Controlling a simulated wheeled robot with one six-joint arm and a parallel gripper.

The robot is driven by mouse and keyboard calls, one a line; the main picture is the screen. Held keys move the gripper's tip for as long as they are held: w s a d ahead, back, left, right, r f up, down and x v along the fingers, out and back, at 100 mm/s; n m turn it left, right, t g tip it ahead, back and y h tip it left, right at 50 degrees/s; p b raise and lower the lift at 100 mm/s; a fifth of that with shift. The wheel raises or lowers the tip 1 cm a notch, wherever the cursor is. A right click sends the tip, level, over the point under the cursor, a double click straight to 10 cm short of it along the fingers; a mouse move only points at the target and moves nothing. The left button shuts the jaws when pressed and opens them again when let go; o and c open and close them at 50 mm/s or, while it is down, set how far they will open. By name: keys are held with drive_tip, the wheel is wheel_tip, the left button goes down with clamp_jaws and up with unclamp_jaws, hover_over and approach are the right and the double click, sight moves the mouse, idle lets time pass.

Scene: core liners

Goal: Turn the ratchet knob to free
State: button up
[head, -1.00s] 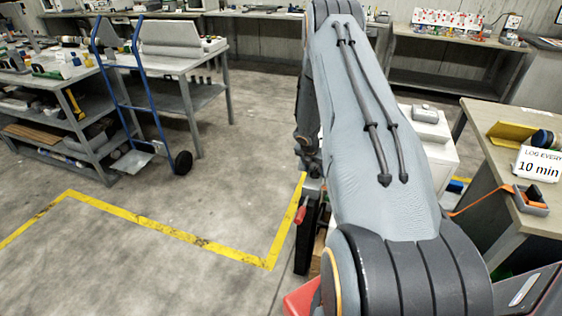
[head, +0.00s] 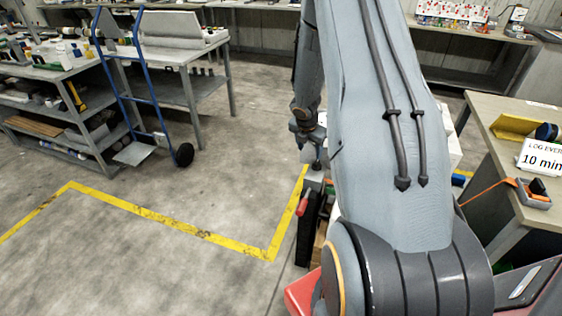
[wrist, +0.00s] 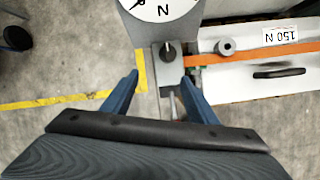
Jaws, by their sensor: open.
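The black ratchet knob (wrist: 168,50) sits on a grey metal block (wrist: 155,68) in the wrist view, with a light pointer mark on it. My gripper (wrist: 160,82) is open in the wrist view, its two blue fingers spread on either side below the knob. The fingertips appear short of the knob, and nothing is between them but part of the block and a small light lever. An orange strap (wrist: 235,56) runs right from the block.
A white dial marked N (wrist: 160,8) is just above the knob. Yellow floor tape (head: 170,226) and open floor are left in the head view.

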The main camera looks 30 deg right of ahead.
drive_tip(key=s+a+r+m+b, duration=0.2)
drive_tip(key=s+a+r+m, duration=0.1)
drive_tip(key=a+m, duration=0.3)
drive_tip(key=s+a+r+m+g+y+b, duration=0.1)
drive_tip(key=s+a+r+m, duration=0.3)
drive_tip(key=a, duration=0.6)
drive_tip(key=shift+s+a+r+m+b, duration=0.2)
drive_tip(key=shift+s+m+b, duration=0.1)
drive_tip(key=shift+m+b, duration=0.55)
